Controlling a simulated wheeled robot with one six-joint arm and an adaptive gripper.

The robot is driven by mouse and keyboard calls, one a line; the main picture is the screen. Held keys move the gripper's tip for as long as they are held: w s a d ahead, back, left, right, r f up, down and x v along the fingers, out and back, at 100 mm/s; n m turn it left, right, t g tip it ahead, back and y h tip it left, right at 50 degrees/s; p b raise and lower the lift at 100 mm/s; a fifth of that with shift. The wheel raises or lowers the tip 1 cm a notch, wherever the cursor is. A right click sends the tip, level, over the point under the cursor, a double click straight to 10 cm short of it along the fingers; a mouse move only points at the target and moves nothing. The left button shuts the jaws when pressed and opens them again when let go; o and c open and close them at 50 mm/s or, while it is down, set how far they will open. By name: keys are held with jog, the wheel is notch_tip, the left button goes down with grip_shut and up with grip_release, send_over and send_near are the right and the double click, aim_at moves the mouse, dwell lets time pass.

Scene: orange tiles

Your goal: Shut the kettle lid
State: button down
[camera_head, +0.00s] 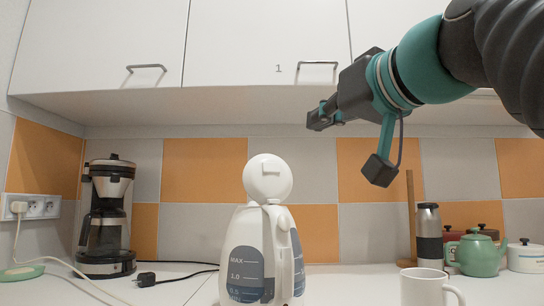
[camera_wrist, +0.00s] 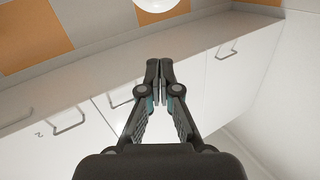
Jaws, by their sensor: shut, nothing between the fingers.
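A white kettle (camera_head: 262,248) with grey level windows stands on the counter in the middle of the head view. Its round lid (camera_head: 267,178) is raised, standing upright above the body. My gripper (camera_head: 318,118) is up and to the right of the lid, under the wall cabinets, and apart from the kettle. In the wrist view my gripper (camera_wrist: 160,66) has its fingertips together with nothing between them. A round white shape at the top edge of the wrist view (camera_wrist: 157,4) may be the lid; it is cut off by the frame.
A coffee maker (camera_head: 106,218) stands at the left, with a loose plug (camera_head: 147,280) near it. A white mug (camera_head: 427,288), a steel flask (camera_head: 429,234) and a green teapot (camera_head: 477,254) stand at the right. White wall cabinets (camera_head: 262,45) hang above.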

jog(key=p, duration=0.1)
send_near(271, 157)
notch_tip(271, 157, up, 3)
jog(key=w, duration=0.2)
jog(key=shift+w+a+f, duration=0.65)
jog(key=shift+w+f, duration=0.1)
jog(key=shift+w, duration=0.1)
jog(key=shift+w+a+f, duration=0.65)
jog(key=shift+w+f, duration=0.15)
jog(key=shift+w, duration=0.1)
jog(key=shift+r, duration=0.1)
